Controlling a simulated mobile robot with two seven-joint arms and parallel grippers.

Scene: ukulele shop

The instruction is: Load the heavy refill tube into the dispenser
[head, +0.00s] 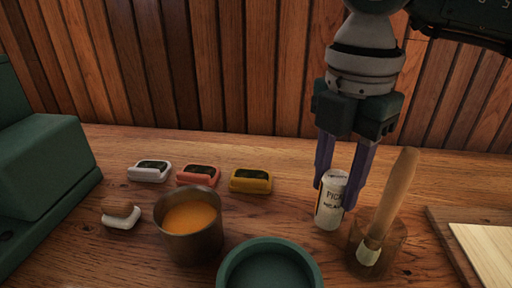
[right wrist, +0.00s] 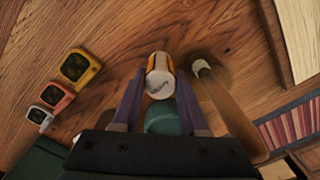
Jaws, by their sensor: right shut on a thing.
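A small white tube (head: 329,207) with dark lettering, too small to read in full, stands upright near the right of the wooden counter. My right gripper (head: 336,190) comes down from above, its two purple fingers shut on the upper part of the tube. In the right wrist view the tube (right wrist: 160,77) sits between the fingertips, its white end and orange-tinted side showing. A round green open-topped vessel (head: 270,250) is at the bottom centre, partly cut off; I cannot tell whether it is the dispenser. My left gripper is not in view.
A brown glass jar (head: 362,250) with a wooden-handled tool (head: 393,200) stands close right of the tube. A metal cup (head: 188,235) of orange contents, white, red and yellow small devices (head: 198,174), and a dark green boxy thing (head: 45,150) are left. A pale board (head: 488,250) lies right.

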